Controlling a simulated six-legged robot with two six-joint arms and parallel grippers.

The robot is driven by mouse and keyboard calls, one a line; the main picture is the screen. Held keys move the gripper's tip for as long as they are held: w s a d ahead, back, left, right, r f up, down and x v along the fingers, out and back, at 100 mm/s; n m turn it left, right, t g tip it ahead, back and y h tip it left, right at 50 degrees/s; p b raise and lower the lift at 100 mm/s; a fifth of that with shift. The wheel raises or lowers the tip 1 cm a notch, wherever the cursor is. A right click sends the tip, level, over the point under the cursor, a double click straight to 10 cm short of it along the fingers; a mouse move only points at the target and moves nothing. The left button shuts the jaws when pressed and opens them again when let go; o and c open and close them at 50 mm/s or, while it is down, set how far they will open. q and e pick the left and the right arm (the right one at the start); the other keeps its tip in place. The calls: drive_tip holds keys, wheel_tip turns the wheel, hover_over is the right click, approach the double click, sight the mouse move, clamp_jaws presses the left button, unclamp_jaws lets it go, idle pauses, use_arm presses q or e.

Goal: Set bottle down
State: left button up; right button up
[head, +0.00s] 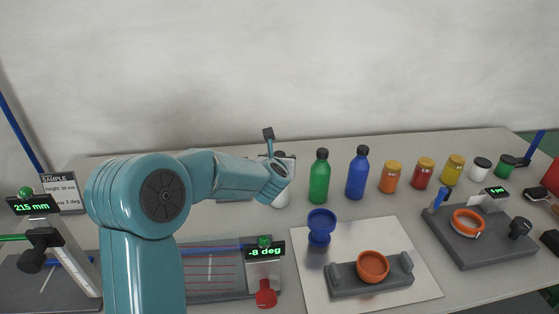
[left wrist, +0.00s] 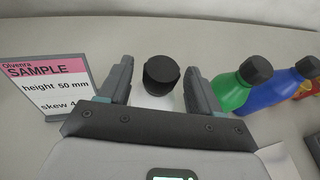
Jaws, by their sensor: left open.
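A white bottle with a black cap (left wrist: 161,75) stands between the two fingers of my left gripper (left wrist: 157,92) in the left wrist view. The fingers are spread, with a gap visible on each side of the cap. In the head view my teal left arm comes in from the left, and its gripper is at the back of the table, left of the green bottle (head: 319,176). There the arm hides most of the white bottle; a pale lower part (head: 283,198) shows. My right gripper is in neither view.
A blue bottle (head: 357,173) and several jars continue the row to the right. A sample sign (left wrist: 47,82) stands left of the gripper. In front are a pale board (head: 415,285) with a blue cup (head: 321,227) and orange bowl (head: 372,267), and a gauge reading -8 deg (head: 264,251).

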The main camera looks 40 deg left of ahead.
use_arm(q)
drive_tip(key=shift+r, duration=0.25)
drive_tip(key=v, duration=1.2)
drive_tip(key=shift+b, duration=0.3)
drive_tip(key=shift+w+f, duration=0.1)
